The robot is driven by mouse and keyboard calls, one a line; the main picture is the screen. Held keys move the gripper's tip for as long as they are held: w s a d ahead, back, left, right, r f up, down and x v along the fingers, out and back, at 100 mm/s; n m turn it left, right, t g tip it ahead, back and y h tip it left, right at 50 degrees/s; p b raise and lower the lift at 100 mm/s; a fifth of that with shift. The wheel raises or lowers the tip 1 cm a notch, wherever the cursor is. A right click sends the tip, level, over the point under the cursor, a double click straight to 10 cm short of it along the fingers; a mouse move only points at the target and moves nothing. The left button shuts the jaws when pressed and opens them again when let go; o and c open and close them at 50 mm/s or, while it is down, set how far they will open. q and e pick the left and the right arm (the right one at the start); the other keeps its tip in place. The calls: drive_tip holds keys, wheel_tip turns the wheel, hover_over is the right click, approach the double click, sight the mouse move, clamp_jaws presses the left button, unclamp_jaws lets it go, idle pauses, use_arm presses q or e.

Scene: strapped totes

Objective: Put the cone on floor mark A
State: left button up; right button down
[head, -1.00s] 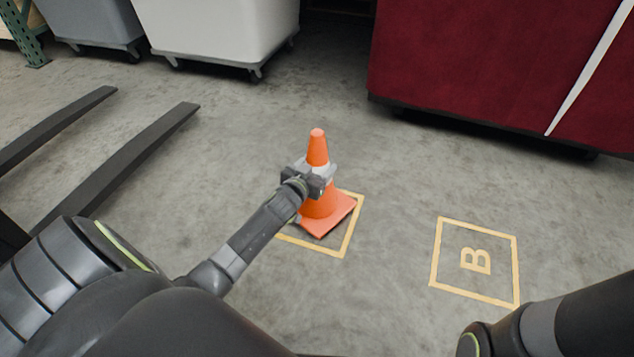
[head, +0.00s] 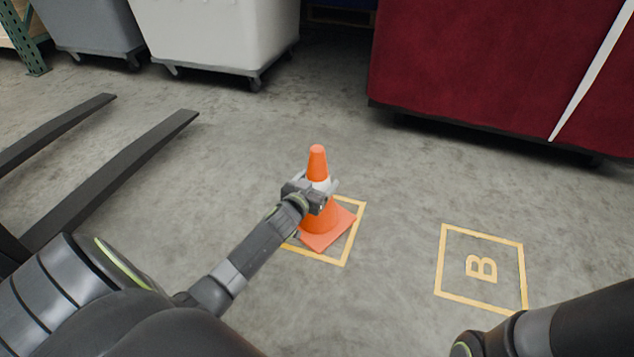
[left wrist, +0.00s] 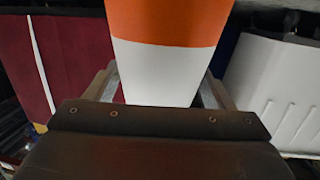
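The orange cone (head: 322,220) with a white band is upright over a yellow floor square (head: 353,243), presumably mark A, whose letter is hidden. The cone's square base lies mostly within the outline, turned relative to it. I cannot tell whether the base touches the floor. My left gripper (head: 318,190) is shut on the cone at the white band. In the left wrist view the cone (left wrist: 165,65) fills the space between the two fingers (left wrist: 160,90). My right arm shows at the lower right, with its gripper out of frame.
Floor mark B (head: 482,268) is bare, to the right. Dark forks (head: 110,180) lie at the left. A white wheeled tote (head: 220,35), a grey tote (head: 95,25) and a red strapped block (head: 490,70) stand at the back. Floor between is clear.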

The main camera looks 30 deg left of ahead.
use_arm(q)
drive_tip(key=shift+o, duration=0.9)
drive_tip(key=shift+r, duration=0.15)
drive_tip(key=shift+s+p, duration=0.3)
drive_tip(key=shift+p, duration=0.05)
drive_tip(key=s+d+r+p, duration=0.1)
drive_tip(key=s+p, duration=0.1)
drive_tip(key=s, duration=0.9)
drive_tip(key=shift+s+d+r, duration=0.15)
drive_tip(key=shift+d+r, duration=0.05)
drive_tip(key=shift+r, duration=0.2)
